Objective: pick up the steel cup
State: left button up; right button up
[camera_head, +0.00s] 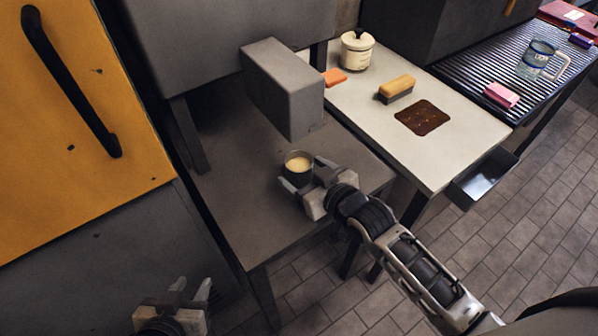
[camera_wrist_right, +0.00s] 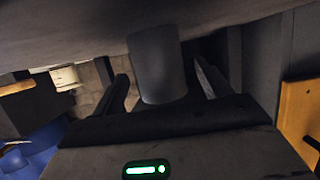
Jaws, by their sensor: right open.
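The steel cup (camera_head: 299,176) stands upright on the dark grey table below the grey block, with a pale tan content showing at its top. My right gripper (camera_head: 305,178) is open, with a finger on either side of the cup's near side. In the right wrist view the cup (camera_wrist_right: 157,65) is a plain grey cylinder between the two open fingers (camera_wrist_right: 163,90), with gaps visible on both sides. My left gripper (camera_head: 191,290) is low at the left, away from the cup, its fingers apart and empty.
A grey block (camera_head: 285,85) overhangs just behind the cup. A yellow door (camera_head: 75,130) is at the left. A glass mug (camera_head: 537,60) stands on the ribbed rack.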

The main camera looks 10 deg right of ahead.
aim_at(292, 155)
jog(key=shift+x, duration=1.35)
jog(key=c, duration=1.3)
jog(key=shift+r, duration=0.4)
jog(key=shift+c, duration=0.2)
notch_tip(292, 155, up, 3)
jog(key=shift+f+p, duration=0.2)
jog(key=shift+p, duration=0.1)
jog(key=s+d+r, duration=0.8)
jog(key=s+r, duration=0.1)
jog(key=s, duration=0.2)
jog(key=shift+d+r, duration=0.3)
